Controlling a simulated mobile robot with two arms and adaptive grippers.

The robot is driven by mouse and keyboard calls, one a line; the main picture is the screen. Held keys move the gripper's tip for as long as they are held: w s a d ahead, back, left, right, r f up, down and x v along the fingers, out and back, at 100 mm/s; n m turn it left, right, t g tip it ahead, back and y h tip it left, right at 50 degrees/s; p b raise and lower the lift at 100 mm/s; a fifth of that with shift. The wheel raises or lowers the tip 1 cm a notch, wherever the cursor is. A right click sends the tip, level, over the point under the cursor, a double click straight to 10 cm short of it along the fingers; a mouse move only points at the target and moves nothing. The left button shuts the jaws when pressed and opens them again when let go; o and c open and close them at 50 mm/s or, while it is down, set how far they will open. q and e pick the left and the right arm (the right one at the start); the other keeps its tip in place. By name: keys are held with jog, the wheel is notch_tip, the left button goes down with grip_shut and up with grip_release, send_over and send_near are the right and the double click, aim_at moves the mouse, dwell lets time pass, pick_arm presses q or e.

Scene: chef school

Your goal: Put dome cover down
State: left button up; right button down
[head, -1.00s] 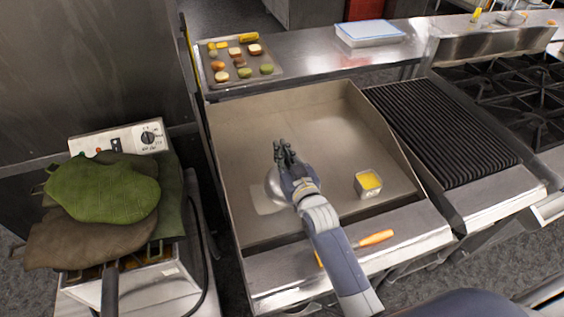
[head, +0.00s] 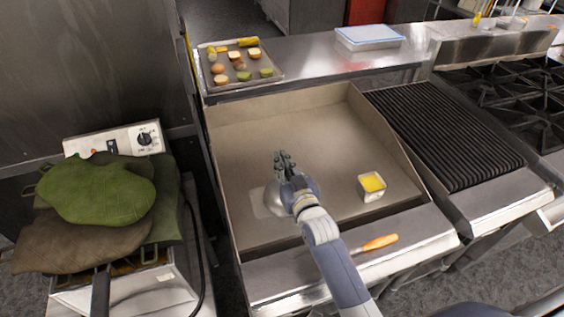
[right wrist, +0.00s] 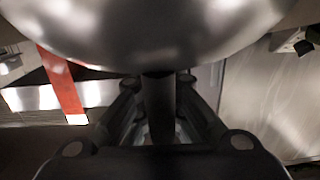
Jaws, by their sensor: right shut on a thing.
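The dome cover (head: 272,199) is a shiny metal dome, partly hidden behind my right gripper (head: 285,165) in the head view. It is over the left part of the flat griddle (head: 310,125); I cannot tell whether it touches the surface. In the right wrist view the dome's curved shell (right wrist: 150,35) fills the top, and my right gripper (right wrist: 158,100) is shut on its dark handle. My left gripper is not in view.
A small metal container of yellow contents (head: 371,187) stands on the griddle to the right. An orange-handled tool (head: 380,242) lies on the front ledge. A food tray (head: 275,75) is on the back shelf. A ribbed grill (head: 445,130) is at right, green mitts (head: 95,190) at left.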

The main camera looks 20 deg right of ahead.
jog(key=c, duration=1.7)
grip_release()
jog(key=shift+r, duration=0.1)
jog(key=shift+r, duration=0.2)
jog(key=shift+r+p, duration=0.45)
jog(key=shift+r, duration=0.05)
jog(key=s, duration=0.4)
jog(key=s+b, duration=0.1)
jog(key=s, duration=0.3)
jog(key=s+d+b, duration=0.1)
jog(key=s, duration=0.3)
jog(key=shift+r, duration=0.2)
